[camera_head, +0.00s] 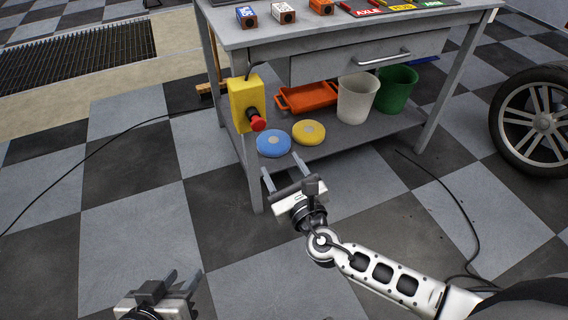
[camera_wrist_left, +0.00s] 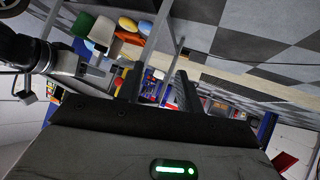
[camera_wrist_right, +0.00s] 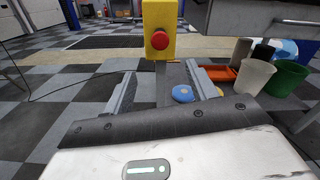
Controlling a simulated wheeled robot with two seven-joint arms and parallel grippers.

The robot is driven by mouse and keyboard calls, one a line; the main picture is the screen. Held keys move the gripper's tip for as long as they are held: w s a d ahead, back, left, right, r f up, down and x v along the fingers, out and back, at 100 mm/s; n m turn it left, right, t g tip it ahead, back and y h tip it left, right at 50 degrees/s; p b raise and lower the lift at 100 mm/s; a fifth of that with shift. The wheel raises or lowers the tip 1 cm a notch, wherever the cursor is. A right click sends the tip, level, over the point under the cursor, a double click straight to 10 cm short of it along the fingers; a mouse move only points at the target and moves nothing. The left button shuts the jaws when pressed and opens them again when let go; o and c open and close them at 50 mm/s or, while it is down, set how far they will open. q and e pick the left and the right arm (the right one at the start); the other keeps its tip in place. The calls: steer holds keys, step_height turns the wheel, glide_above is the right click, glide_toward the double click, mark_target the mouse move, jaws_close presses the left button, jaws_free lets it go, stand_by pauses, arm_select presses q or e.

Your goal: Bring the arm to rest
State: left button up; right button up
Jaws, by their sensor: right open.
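My right gripper (camera_head: 283,170) is in front of the workbench's lower shelf, near the blue and yellow discs in the picture. Its two fingers stand apart with nothing between them, as the right wrist view (camera_wrist_right: 160,92) also shows. My right arm reaches in from the lower right corner. My left gripper (camera_head: 182,279) is low at the bottom left, over the checkered floor. Its fingers are apart and empty; they also show in the left wrist view (camera_wrist_left: 160,90). Most of my left arm is out of the head view.
The workbench (camera_head: 265,37) has a yellow box with a red button (camera_head: 245,105) on its near left leg. Its shelf holds a blue disc (camera_head: 273,143), yellow disc (camera_head: 309,132), orange tray (camera_head: 307,97), white bin (camera_head: 357,98) and green bin (camera_head: 396,90). A wheel (camera_head: 540,122) stands right.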

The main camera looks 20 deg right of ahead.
arm_select(q)
steer(key=shift+f, duration=0.2)
stand_by(0.3)
steer(key=s+a+r+t+y+p, duration=0.1)
steer(key=a+r+p, duration=0.2)
steer(key=r+p, duration=1.1)
steer(key=shift+p, duration=0.85)
arm_select(e)
steer(key=s+r+n+g+y, duration=0.1)
steer(key=s+r+n+g, duration=0.2)
steer(key=n, duration=1.4)
steer(key=s+r+n+g, duration=0.4)
steer(key=s+r+n, duration=0.3)
steer(key=s+n, duration=0.7)
steer(key=n, duration=0.3)
steer(key=shift+s+r+y, duration=0.2)
steer(key=shift+r+y, duration=0.05)
steer(key=shift+y, duration=0.15)
